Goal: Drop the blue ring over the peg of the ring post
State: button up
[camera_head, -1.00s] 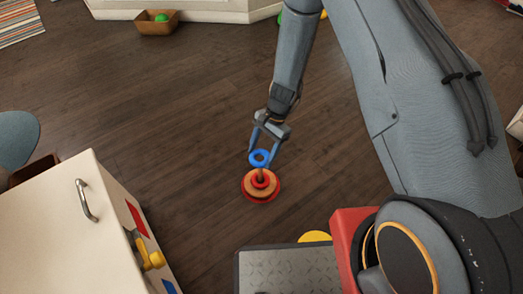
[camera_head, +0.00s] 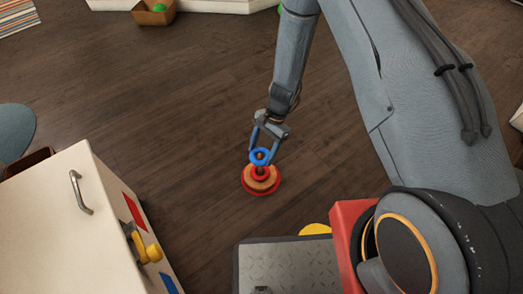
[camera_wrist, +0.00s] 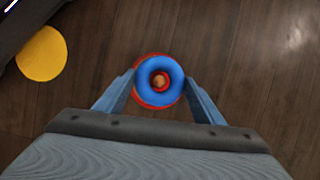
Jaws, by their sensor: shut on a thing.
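The blue ring (camera_head: 259,157) is held between the fingers of my gripper (camera_head: 266,150), which is shut on it. In the wrist view the ring (camera_wrist: 159,80) lies flat between the two fingertips (camera_wrist: 160,84), and the tan peg top (camera_wrist: 160,81) shows through its hole. The ring post (camera_head: 261,188) stands on the floor below, with red and orange-tan rings stacked on it. In the head view the ring is around or just above the peg's upper end; I cannot tell which. In the wrist view the ring hides most of the post.
A white cabinet (camera_head: 62,215) with a metal handle stands at the lower left. A grey textured metal plate (camera_head: 290,266) is at the bottom middle, with a yellow round thing (camera_head: 315,229) beside it. A brown box (camera_head: 153,12) lies far back. The floor around the post is clear.

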dwell(0.3)
jog(key=o, duration=1.1)
jog(key=shift+r, duration=0.1)
jog(key=shift+p+v, duration=1.3)
jog(key=shift+v, duration=2.5)
